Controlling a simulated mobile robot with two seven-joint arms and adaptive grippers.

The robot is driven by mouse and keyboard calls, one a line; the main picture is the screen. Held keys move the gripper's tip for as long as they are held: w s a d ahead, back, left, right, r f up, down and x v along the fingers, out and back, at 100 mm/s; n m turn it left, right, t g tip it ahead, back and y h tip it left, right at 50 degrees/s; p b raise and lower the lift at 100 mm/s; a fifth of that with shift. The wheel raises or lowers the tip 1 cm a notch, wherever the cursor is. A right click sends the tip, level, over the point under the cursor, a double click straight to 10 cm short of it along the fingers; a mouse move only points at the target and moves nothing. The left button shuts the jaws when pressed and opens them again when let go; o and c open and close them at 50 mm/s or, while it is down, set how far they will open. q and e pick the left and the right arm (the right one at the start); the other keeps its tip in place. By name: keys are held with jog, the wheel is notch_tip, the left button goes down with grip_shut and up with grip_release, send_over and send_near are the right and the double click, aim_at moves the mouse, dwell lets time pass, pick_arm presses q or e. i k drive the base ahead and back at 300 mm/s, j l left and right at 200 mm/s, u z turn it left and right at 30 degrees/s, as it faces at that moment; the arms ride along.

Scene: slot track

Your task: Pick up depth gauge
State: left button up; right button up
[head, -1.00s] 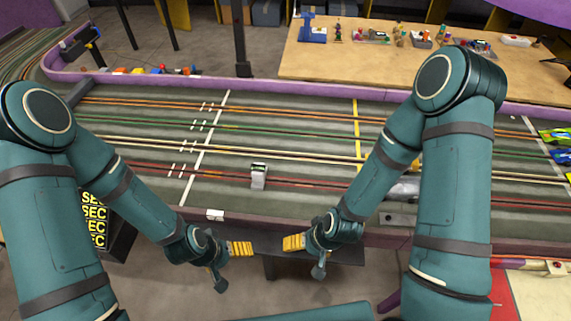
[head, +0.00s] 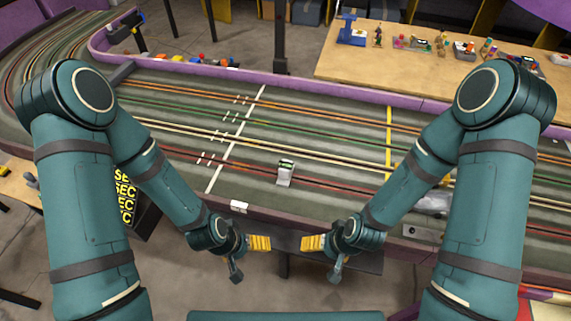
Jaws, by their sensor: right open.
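A small whitish upright device with a dark top, which looks like the depth gauge (head: 285,174), stands on the grey slot track near its front side. My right gripper (head: 312,243) is open and empty, with yellow-orange fingers pointing left, in front of the track and nearer to me than the device. My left gripper (head: 259,243) points right towards it, with a gap between the two; its fingers are seen side-on, so its opening is unclear. Neither gripper touches the device.
The slot track (head: 330,195) has a purple border (head: 290,222) along its front. A small white box (head: 239,206) sits at that edge. A silvery object (head: 433,203) lies right, beside my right arm. The track around the device is clear. A wooden table (head: 390,70) with small items stands behind.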

aim_at(287, 167)
jog(key=z, duration=0.55)
jog(key=j+z, duration=0.15)
jog(key=z, duration=0.2)
jog(key=k+j+z, duration=0.1)
jog(key=z, duration=0.2)
jog(key=j+z, duration=0.15)
jog(key=z, duration=0.2)
jog(key=i+j, duration=0.1)
jog(key=j, duration=0.45)
